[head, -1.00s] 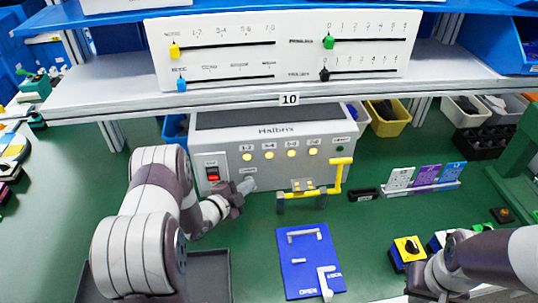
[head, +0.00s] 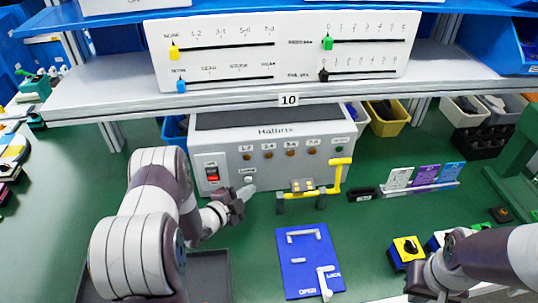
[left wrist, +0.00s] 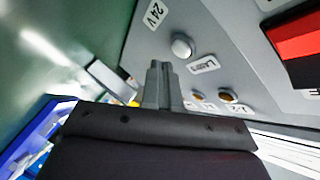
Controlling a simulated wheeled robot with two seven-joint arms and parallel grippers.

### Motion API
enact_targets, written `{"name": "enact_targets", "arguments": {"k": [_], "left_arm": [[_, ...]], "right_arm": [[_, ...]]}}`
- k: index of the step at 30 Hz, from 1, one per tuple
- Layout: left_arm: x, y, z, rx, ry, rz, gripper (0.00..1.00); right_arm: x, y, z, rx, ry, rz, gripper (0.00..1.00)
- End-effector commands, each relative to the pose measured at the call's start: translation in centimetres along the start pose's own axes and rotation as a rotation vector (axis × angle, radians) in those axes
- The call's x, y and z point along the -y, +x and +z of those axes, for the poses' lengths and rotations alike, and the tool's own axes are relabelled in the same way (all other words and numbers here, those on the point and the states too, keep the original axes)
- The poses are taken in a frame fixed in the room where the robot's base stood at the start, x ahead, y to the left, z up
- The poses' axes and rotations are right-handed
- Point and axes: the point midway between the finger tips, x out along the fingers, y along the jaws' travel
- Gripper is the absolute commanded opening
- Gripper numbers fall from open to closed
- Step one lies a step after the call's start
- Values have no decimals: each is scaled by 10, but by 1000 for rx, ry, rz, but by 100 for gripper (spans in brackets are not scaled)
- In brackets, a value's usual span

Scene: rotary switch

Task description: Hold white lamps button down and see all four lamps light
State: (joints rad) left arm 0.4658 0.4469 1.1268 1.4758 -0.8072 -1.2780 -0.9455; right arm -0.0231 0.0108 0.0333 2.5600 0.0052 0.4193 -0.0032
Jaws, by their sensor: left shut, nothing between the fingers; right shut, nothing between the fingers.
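The grey Halbris box (head: 225,165) stands on the green bench. Its four lamps, from the first (head: 246,156) to the last (head: 312,151), are dark amber, not lit. The white lamps button (head: 248,180) shows below the first lamp. It also shows in the left wrist view (left wrist: 181,46), apart from the fingertips. My left gripper (head: 245,192) is shut and empty, just in front of and below the button; its fingers (left wrist: 157,75) point toward the panel. My right gripper (head: 428,284) is shut at the lower right, partly cut off, far from the box.
A red rocker switch (head: 212,173) sits left of the button. A yellow handle (head: 341,178) stands right of my left gripper. A blue plate (head: 305,265) lies in front. The shelf (head: 455,65) with the slider panel (head: 285,55) hangs above the box.

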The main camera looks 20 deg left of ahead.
Motion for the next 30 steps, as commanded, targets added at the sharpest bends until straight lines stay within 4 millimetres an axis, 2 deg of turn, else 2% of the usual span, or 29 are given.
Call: {"name": "enact_targets", "arguments": {"k": [15, 30], "left_arm": [[-23, -32, -24, 0, -1, 1, 0], [-22, -32, -24, 8, -4, 8, 0]], "right_arm": [[0, -14, -2, 0, 0, 0, 0], [0, -14, -2, 0, 0, 0, 0]]}}
